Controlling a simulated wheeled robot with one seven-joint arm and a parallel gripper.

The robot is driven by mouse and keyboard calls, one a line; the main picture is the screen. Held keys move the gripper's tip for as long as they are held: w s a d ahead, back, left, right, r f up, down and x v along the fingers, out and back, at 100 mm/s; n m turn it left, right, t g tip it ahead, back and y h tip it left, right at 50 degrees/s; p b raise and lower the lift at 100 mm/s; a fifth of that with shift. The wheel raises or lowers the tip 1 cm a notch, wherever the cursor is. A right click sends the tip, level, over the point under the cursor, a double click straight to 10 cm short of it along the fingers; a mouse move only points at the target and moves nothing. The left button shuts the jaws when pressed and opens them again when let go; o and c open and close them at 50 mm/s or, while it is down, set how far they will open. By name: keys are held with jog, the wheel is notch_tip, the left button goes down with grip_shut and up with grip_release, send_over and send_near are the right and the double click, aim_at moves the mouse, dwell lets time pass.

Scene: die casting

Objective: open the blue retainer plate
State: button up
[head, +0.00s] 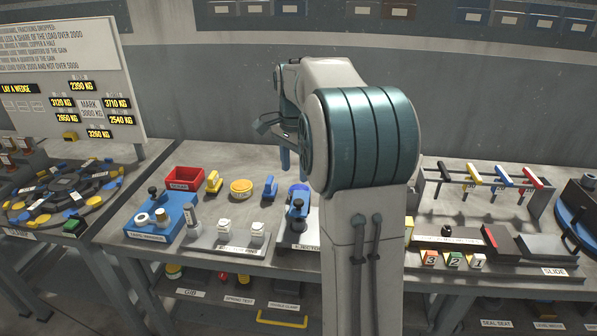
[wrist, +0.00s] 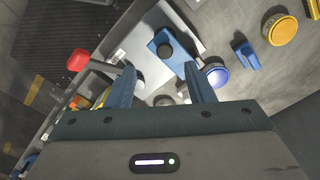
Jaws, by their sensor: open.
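A blue plate with a black knob (head: 297,208), which looks like the retainer plate, sits on the station labelled EJECTOR on the bench. In the wrist view the blue plate (wrist: 181,55) lies on a pale base, with its black knob beside the upper end of the gap between my fingers. My gripper (head: 276,142) is above the bench, up and to the left of the plate in the head view. In the wrist view its blue fingers (wrist: 160,72) are apart, with nothing held between them. My arm hides part of the station's right side.
A red bin (head: 184,179), a yellow disc (head: 241,188) and a small blue piece (head: 270,187) stand behind the station. A blue box (head: 160,217) with a black knob is to the left. A rack with coloured handles (head: 483,178) stands right of my arm.

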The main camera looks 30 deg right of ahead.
aim_at(298, 201)
jog(key=shift+m, duration=0.6)
jog(key=f, duration=0.3)
jog(key=d+f+p, duration=0.1)
jog(key=f, duration=0.3)
jog(key=w+f, duration=0.1)
jog(key=f, duration=0.2)
jog(key=shift+w+d+f+p, duration=0.1)
jog(key=shift+d+f+p, duration=0.25)
jog(key=shift+f+p, duration=0.05)
grip_shut()
